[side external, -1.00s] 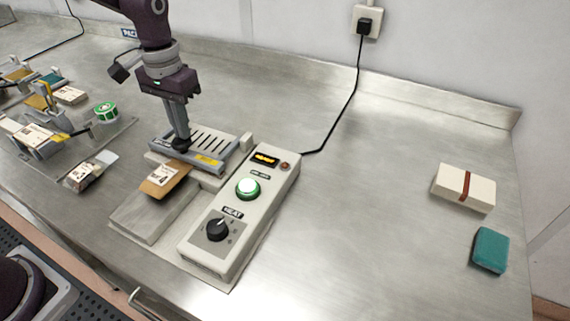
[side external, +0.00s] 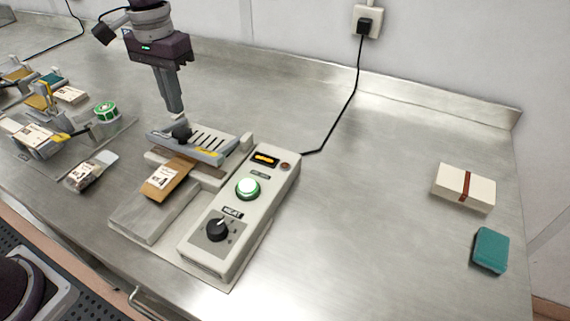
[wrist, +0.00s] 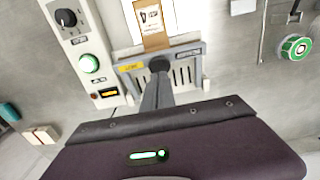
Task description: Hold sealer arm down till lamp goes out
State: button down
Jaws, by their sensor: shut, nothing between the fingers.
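The sealer arm (side external: 205,143) is a grey slotted plate with a yellow label and a black knob (side external: 182,133). It is tilted up, with a gap above the sealer bed. A brown pouch with a white label (side external: 166,180) lies with its far end at the sealer. My gripper (side external: 175,110) is shut and empty, above the knob and apart from it. In the wrist view, its fingers (wrist: 155,100) point toward the knob. The small lamp (side external: 285,166) by the orange display (side external: 265,160) looks dull red-brown, not clearly glowing.
The control box has a lit green button (side external: 248,188) and a black heat dial (side external: 218,229). A green tape roll (side external: 106,111) and packed pouches stand at left. A cream box (side external: 464,188) and teal block (side external: 490,250) lie at right. The steel bench between is clear.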

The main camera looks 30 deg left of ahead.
notch_tip(320, 180, up, 4)
jog(key=shift+f, duration=0.15)
dwell(0.3)
jog(key=s+d+r+t, duration=0.1)
jog(key=s+r+t, duration=0.35)
jog(key=s, duration=0.75)
jog(key=s+f+t, duration=0.1)
jog(key=s+f, duration=0.1)
jog(key=s, duration=1.1)
jog(key=shift+s+d, duration=0.3)
